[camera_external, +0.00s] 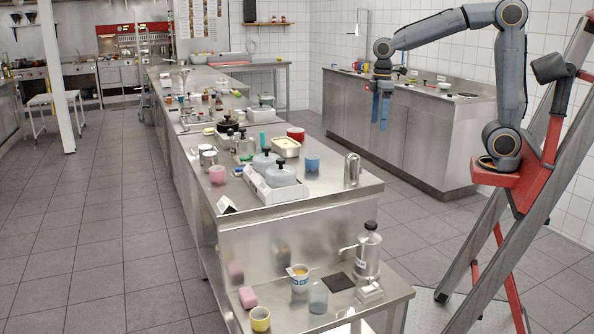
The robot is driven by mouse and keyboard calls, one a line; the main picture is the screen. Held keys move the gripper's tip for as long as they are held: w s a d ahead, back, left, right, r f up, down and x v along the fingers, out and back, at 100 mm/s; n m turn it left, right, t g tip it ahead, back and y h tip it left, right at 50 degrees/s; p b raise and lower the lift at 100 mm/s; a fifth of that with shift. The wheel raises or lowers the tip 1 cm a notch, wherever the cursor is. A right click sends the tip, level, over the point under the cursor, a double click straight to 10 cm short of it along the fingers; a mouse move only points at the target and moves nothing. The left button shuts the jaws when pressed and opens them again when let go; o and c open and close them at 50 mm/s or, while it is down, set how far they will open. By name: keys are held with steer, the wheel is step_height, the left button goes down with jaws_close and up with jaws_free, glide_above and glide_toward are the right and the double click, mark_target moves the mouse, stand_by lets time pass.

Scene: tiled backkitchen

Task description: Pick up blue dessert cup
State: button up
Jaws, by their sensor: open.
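A small blue cup (312,163), which looks like the blue dessert cup, stands upright near the right edge of the long steel counter (340,187). It is between a white tray with lidded blue-grey pots and a shiny metal cylinder. My gripper (379,124) hangs pointing down in the air, up and to the right of the cup in the picture. Its two blue fingers are apart with nothing between them. It is clear of the cup, and nothing hides the cup from this camera.
The white tray (262,191) stands left of the cup, the metal cylinder (352,170) to the right. A red bowl (296,134) and a cream tub (286,148) stand behind. A lower shelf in front holds a metal dispenser (367,250) and cups.

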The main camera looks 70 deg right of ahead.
steer(key=w+a+n+p, duration=0.2)
steer(key=w+n, duration=0.3)
steer(key=w, duration=0.6)
steer(key=n+p, duration=0.2)
steer(key=n, duration=0.5)
glide_above(313, 157)
steer(key=a, duration=0.2)
step_height(313, 157, down, 9)
steer(key=shift+s+d+f+p, duration=0.15)
steer(key=shift+f+p, duration=0.75)
steer(key=shift+f, duration=1.05)
steer(key=shift+s+f+p, duration=0.15)
steer(key=shift+f+p, duration=0.7)
steer(key=shift+f, duration=1.1)
steer(key=c, duration=1.2)
